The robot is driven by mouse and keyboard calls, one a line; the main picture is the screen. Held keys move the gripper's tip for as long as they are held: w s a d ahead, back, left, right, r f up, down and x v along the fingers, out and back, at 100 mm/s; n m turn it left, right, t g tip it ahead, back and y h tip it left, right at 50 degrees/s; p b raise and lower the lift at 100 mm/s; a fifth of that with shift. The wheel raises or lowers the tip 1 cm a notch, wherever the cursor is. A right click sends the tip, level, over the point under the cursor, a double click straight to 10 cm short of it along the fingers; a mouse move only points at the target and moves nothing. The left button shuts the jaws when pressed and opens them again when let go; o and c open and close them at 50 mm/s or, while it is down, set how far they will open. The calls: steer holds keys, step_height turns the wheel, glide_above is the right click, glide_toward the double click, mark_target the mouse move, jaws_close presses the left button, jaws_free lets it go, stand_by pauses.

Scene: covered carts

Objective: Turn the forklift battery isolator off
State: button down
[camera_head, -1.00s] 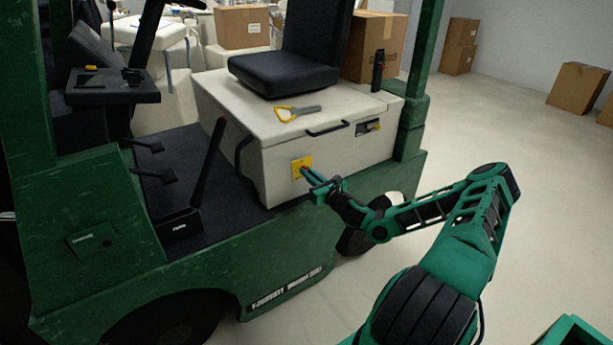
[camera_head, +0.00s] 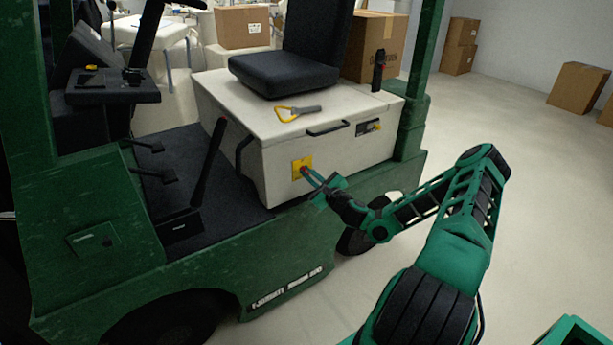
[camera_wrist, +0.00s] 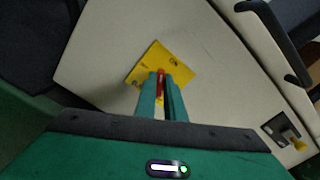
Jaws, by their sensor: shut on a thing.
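The battery isolator is a red handle (camera_wrist: 161,84) on a yellow plate (camera_head: 296,168) on the side of the white battery box (camera_head: 230,120). In the wrist view the yellow plate (camera_wrist: 152,62) looks rotated, and the red handle lies between my two green fingers. My gripper (camera_head: 306,172) is shut on the red handle. The fingers hide part of it, and I cannot read the plate's markings clearly.
A black grab handle (camera_head: 327,128) and a dark latch panel with a yellow knob (camera_head: 376,126) are on the box. A yellow-handled tool (camera_head: 298,113) lies on its lid. A black lever (camera_head: 205,165) stands at left. Open floor (camera_head: 480,120) lies at right.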

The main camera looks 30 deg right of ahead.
steer(key=n, duration=1.1)
steer(key=shift+a+f+n, duration=0.15)
steer(key=shift+f+n, duration=0.15)
steer(key=shift+s, duration=0.1)
stand_by(0.3)
steer(key=c, duration=1.8)
jaws_free()
steer(key=shift+c, duration=0.2)
steer(key=s, duration=1)
steer(key=shift+s+d, duration=0.25)
steer(key=shift+s, duration=0.05)
